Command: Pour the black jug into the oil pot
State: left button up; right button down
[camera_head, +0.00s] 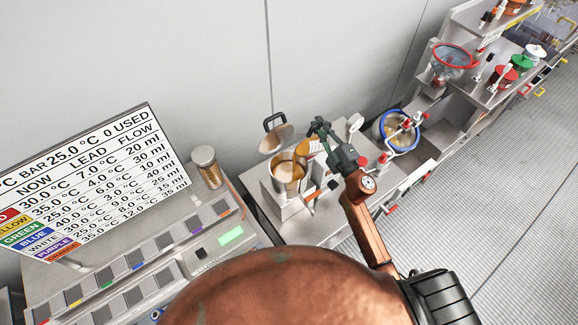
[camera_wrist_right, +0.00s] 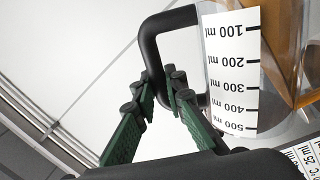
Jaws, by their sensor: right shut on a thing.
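The jug with a black handle is a clear measuring jug with a white scale strip (camera_wrist_right: 231,70) and amber liquid (camera_wrist_right: 288,45) in the right wrist view. My right gripper (camera_head: 322,132) is shut on its black handle (camera_wrist_right: 150,50); its green fingers (camera_wrist_right: 162,88) show there. In the head view the jug (camera_head: 306,147) shows as an amber patch, partly hidden by the gripper. It is tilted beside and above the rim of the oil pot (camera_head: 287,175), a steel pot with its lid raised. Whether liquid is flowing is too small to tell. My left gripper is out of view.
A large display board (camera_head: 90,185) fills the left. A blue-rimmed bowl (camera_head: 398,130) stands to the right. Farther right is a shelf unit with red and green lidded containers (camera_head: 505,75).

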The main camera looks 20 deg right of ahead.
jog(key=shift+a, duration=0.2)
dwell(0.5)
jog(key=m+p, duration=0.1)
jog(key=d+m+p, duration=0.1)
jog(key=p, duration=0.1)
jog(key=w+d+m+h+p, duration=0.1)
jog(key=shift+d+r+m, duration=0.2)
jog(key=shift+r+m, duration=0.1)
jog(key=shift+r, duration=0.05)
jog(key=shift+d+f+m, duration=0.2)
jog(key=shift+f+m, duration=0.1)
jog(key=shift+f, duration=0.2)
jog(key=shift+d+m+p, duration=0.2)
jog(key=shift+m+p, duration=0.2)
jog(key=shift+p, duration=0.05)
jog(key=d+m+p, duration=0.1)
jog(key=w+d+m+p, duration=0.1)
jog(key=shift+d+f+m+g+h+p, duration=0.2)
jog(key=shift+m+g+h+p, duration=0.1)
jog(key=shift+h+p, duration=0.1)
jog(key=w+d+f+m+g, duration=0.1)
jog(key=d+f+m, duration=0.3)
jog(key=f+m, duration=0.2)
jog(key=shift+w+d, duration=0.3)
jog(key=shift+w, duration=0.05)
